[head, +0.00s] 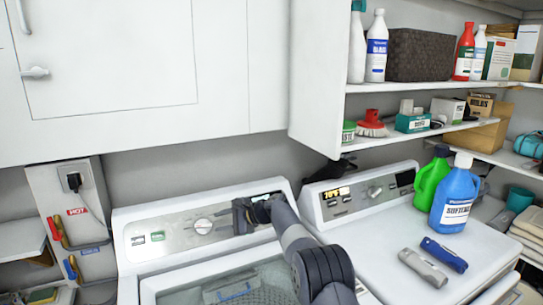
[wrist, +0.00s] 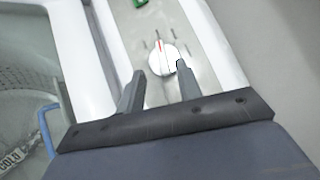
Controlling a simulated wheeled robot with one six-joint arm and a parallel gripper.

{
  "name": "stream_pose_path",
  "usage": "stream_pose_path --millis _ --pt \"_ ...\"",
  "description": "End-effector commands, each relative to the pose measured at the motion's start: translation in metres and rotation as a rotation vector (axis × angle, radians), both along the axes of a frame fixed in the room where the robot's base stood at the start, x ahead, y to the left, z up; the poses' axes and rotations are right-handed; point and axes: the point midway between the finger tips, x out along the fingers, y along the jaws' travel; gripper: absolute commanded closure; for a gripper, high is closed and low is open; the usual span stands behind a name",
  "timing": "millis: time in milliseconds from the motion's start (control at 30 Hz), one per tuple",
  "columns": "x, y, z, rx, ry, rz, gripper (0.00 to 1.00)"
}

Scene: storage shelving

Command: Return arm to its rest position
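My arm reaches up from the bottom of the head view over the left washer (head: 125,222). My gripper (head: 240,215) is in front of the washer's control panel (head: 172,236), to the right of its round dial (head: 203,226). In the wrist view my gripper (wrist: 160,70) has its two dark fingers apart with nothing held between them. The white dial (wrist: 162,56) with a red mark lies just beyond the fingertips, partly behind the right one. I cannot tell whether a finger touches it.
A second machine (head: 400,222) on the right bears a green bottle (head: 428,182), a blue softener bottle (head: 454,200), a grey object (head: 423,268) and a blue object (head: 444,254). Shelves (head: 420,86) with bottles and boxes are above it. A white cabinet (head: 110,60) overhangs the left washer.

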Motion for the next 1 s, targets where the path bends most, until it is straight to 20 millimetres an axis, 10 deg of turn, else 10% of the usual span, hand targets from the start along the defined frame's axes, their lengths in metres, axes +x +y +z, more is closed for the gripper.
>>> stream_pose_path --millis 167,1000 --pt "-0.009 -0.027 0.011 0.0 -0.002 -0.001 0.66" --pt "0.021 0.061 -0.027 0.0 -0.001 0.0 0.66"
